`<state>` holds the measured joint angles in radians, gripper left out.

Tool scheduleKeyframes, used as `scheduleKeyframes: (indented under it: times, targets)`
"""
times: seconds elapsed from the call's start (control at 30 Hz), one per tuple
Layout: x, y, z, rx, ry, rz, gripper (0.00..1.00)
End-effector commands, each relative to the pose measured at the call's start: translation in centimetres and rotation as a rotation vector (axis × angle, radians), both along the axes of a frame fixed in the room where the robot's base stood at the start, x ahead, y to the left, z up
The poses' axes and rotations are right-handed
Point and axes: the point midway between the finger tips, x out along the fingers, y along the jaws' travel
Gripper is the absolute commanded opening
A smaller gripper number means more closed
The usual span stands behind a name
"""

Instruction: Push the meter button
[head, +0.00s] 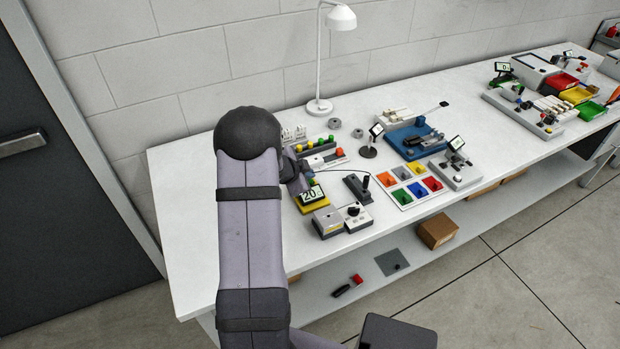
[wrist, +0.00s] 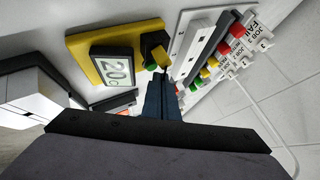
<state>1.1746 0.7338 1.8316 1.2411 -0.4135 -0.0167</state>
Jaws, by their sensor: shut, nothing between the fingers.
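The meter (head: 312,196) is a yellow block with a tilted display reading 20, on the white bench just right of my arm. In the wrist view the meter's yellow base (wrist: 84,44) lies at the upper left, with its display (wrist: 117,68) facing the camera.
A panel with colored buttons (wrist: 205,74) stands right of my fingers in the wrist view. A grey box (head: 328,222) and a knob box (head: 355,217) stand in front of the meter. The lamp (head: 319,106) stands behind. The bench's left end (head: 185,225) is clear.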

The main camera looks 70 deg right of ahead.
Motion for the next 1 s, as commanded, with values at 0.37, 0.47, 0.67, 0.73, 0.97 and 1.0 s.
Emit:
scheduleKeyframes:
  times: [0.37,0.47,0.67,0.73,0.97,1.0]
  targets:
    - [0.0,0.0,0.3,0.000,0.000,0.000,0.00]
    - [0.0,0.0,0.5,0.000,0.000,0.000,0.00]
    - [0.0,0.0,1.7,-0.001,0.000,0.001,0.00]
    - [0.0,0.0,2.3,-0.001,0.000,0.001,0.00]
    - [0.0,0.0,4.3,-0.001,0.000,0.001,0.00]
    - [0.0,0.0,4.7,0.000,0.000,0.000,0.00]
